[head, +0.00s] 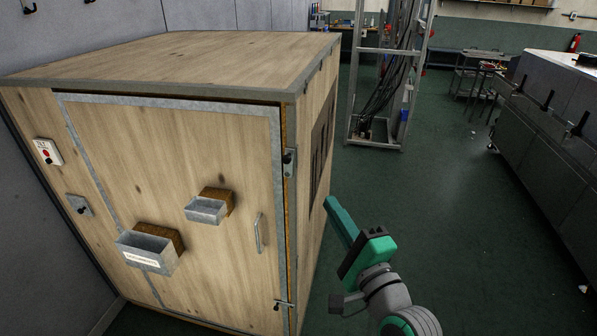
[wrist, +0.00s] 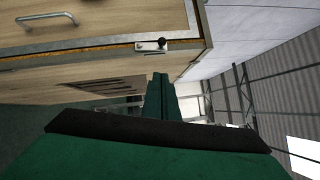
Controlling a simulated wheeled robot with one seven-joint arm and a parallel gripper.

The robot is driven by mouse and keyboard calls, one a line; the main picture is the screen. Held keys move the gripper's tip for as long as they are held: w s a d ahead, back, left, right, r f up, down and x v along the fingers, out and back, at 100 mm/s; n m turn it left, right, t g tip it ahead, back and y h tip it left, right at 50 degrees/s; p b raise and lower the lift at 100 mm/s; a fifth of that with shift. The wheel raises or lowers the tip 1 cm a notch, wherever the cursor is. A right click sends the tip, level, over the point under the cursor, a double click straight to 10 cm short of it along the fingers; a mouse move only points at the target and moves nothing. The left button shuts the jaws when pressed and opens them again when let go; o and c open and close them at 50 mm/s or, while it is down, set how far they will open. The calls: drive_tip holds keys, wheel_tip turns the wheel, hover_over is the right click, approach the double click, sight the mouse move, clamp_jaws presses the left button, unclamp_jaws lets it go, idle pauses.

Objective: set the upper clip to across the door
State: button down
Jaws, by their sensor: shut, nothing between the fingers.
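The upper clip (head: 289,162) is a small metal piece with a dark knob on the frame beside the door's right edge. It stands upright, along the frame rather than across the door (head: 190,165). It also shows in the wrist view (wrist: 152,45), lying lengthwise along the door seam with its black knob to the right. The wooden door is closed in its grey metal border. My gripper (head: 331,203) is shut and empty, to the right of the cabinet and lower than the clip in the head view. The wrist view shows its fingertips (wrist: 160,78) just below the clip, apparently apart from it.
The lower clip (head: 284,305) lies sideways across the door's edge. A cable rack (head: 382,90) stands behind. Green floor right of the cabinet is clear.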

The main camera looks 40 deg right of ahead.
approach(291, 156)
drive_tip(key=d, duration=0.3)
drive_tip(key=w+a, duration=0.2)
drive_tip(key=w, duration=0.1)
drive_tip(key=shift+w+a+r, duration=0.1)
drive_tip(key=shift+w+r, duration=0.2)
drive_tip(key=shift+r, duration=0.1)
